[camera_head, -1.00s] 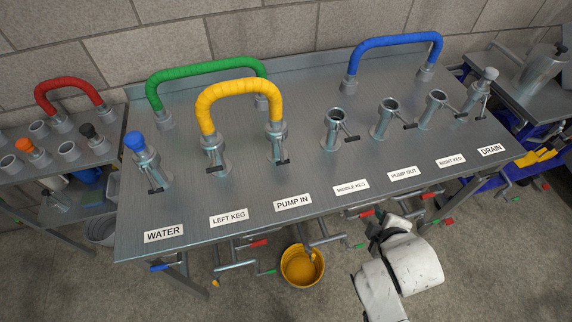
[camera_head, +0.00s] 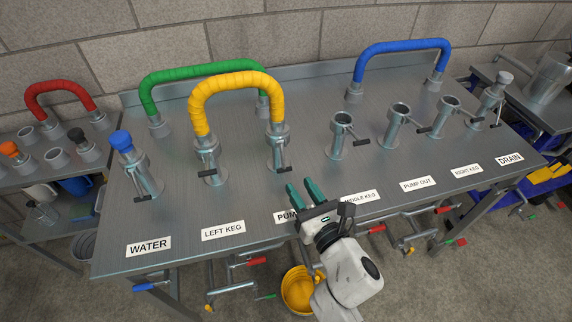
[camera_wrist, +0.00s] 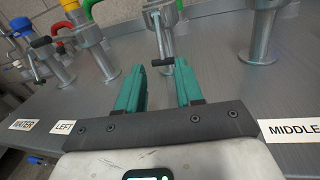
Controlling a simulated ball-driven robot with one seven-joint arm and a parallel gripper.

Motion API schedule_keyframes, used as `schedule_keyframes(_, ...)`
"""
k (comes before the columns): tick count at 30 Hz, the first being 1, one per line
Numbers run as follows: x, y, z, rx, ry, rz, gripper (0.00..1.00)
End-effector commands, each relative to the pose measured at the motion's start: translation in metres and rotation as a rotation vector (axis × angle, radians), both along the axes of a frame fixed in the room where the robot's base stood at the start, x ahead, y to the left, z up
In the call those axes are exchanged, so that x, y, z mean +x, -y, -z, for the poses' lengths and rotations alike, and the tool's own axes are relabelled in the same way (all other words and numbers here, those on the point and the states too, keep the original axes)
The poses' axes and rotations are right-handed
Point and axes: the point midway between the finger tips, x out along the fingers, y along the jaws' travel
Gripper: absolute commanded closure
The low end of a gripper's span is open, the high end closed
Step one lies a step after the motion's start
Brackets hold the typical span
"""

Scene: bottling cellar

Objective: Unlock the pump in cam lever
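The pump in port (camera_head: 277,138) stands on the steel table with the right end of the yellow hose (camera_head: 236,84) seated in it. Its cam lever (camera_head: 282,169) has a dark handle at the foot of the port, on the near side. My gripper (camera_head: 301,184) is open and empty, its two teal fingers apart, just in front of the lever and to its right. It partly covers the PUMP IN label (camera_head: 285,216). In the wrist view the dark lever handle (camera_wrist: 158,62) shows between and just beyond the fingertips, with no clear contact.
The yellow hose's other end is in the left keg port (camera_head: 208,155). The water port (camera_head: 130,160) has a blue cap. The middle keg port (camera_head: 341,135) stands open to the right. A green hose (camera_head: 200,72) and a blue hose (camera_head: 402,46) arch at the back.

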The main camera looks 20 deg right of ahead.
Motion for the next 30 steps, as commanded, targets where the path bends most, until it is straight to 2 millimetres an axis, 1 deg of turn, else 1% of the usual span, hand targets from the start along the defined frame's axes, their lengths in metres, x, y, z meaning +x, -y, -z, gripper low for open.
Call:
schedule_keyframes(1, 0.010, -0.001, -0.002, 0.000, 0.002, 0.000, 0.64)
schedule_keyframes(6, 0.042, -0.005, 0.000, 0.001, 0.002, 0.001, 0.64)
schedule_keyframes(9, 0.058, -0.008, 0.000, 0.003, 0.001, 0.001, 0.64)
schedule_keyframes(13, 0.074, -0.011, 0.001, 0.003, 0.000, 0.001, 0.64)
schedule_keyframes(18, 0.085, -0.012, 0.000, 0.003, -0.001, 0.001, 0.64)
schedule_keyframes(27, 0.086, -0.012, 0.000, 0.004, -0.002, 0.002, 0.64)
schedule_keyframes(30, 0.086, -0.012, 0.000, 0.004, -0.002, 0.002, 0.72)
